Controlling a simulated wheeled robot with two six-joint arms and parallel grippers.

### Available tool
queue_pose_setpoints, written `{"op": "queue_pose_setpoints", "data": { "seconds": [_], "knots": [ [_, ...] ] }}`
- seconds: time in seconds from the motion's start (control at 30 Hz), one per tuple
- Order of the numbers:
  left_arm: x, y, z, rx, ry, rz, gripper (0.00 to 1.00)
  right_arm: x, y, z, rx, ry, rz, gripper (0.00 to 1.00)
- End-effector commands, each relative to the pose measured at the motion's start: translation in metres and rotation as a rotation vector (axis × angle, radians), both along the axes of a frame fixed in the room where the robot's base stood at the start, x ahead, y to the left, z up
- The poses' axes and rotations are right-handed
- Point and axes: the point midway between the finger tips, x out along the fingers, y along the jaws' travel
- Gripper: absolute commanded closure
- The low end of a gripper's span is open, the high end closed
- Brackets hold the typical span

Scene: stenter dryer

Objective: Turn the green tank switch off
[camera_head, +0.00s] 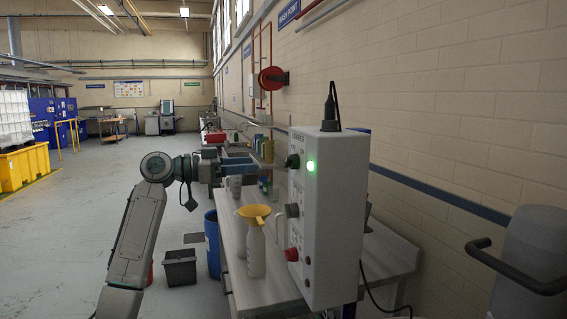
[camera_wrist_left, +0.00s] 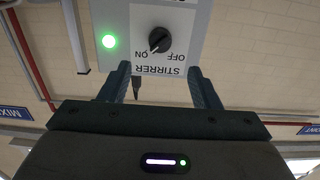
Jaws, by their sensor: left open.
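A white control box (camera_head: 338,215) stands above the bench, with a lit green lamp (camera_head: 311,167) on its front. A black rotary switch (camera_head: 292,161) sits high on the box face. In the left wrist view the switch (camera_wrist_left: 160,40) appears upside down, under the label STIRRER, with its pointer toward ON. The green lamp (camera_wrist_left: 109,41) glows beside it. My left gripper (camera_head: 268,162) is level with the switch, in front of the face. Its open fingers (camera_wrist_left: 160,70) are spread below the switch in the wrist view, with nothing between them. My right gripper is not seen.
A blue bin (camera_head: 212,245) and a dark crate (camera_head: 180,268) are on the floor.

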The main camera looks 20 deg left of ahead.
Motion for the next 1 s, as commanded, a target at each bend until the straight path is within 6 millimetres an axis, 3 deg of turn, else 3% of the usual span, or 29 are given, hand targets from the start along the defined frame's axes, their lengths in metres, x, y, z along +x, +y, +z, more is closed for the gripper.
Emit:
{"op": "queue_pose_setpoints", "data": {
  "seconds": [0.17, 0.5, 0.93, 1.0],
  "knots": [
    [0.017, -0.027, 0.005, -0.004, 0.002, -0.004, 0.43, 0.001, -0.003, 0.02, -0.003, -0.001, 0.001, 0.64],
    [0.05, -0.073, 0.002, -0.002, 0.003, 0.0, 0.43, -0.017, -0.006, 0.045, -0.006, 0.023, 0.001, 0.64],
    [0.057, -0.083, -0.002, -0.001, 0.003, 0.002, 0.43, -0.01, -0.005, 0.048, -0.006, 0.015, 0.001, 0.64],
    [0.057, -0.083, -0.001, -0.001, 0.003, 0.002, 0.53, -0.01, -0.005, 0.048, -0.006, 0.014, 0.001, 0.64]
  ]
}}
